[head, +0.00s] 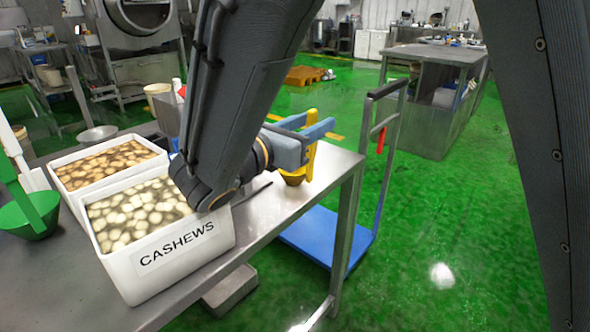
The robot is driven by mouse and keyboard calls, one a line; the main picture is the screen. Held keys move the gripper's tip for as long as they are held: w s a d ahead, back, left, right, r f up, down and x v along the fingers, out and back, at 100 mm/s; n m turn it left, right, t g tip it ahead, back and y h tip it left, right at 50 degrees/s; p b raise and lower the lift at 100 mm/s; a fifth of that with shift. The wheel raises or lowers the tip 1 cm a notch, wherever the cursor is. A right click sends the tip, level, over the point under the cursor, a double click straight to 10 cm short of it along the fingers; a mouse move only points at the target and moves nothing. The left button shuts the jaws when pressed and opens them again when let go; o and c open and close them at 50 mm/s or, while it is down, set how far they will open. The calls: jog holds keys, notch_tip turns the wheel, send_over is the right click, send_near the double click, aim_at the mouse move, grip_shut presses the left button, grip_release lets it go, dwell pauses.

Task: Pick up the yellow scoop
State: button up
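The yellow scoop (293,178) stands on the steel table near its right end, its bowl low and its handle rising upright. My gripper (317,121) is at the upper part of the handle. Its two blue-grey fingers are apart, and the handle's top shows between them. I cannot tell whether either finger touches the handle. My arm comes down from the top and hides part of the table left of the scoop.
A white bin labelled CASHEWS (190,250) and a second filled white bin (72,200) stand on the table (262,228) to the left. A green scoop (38,215) is at far left. A blue-decked cart (315,235) stands beyond the table's right edge, with open green floor further right.

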jog(key=shift+c, duration=0.4)
grip_shut()
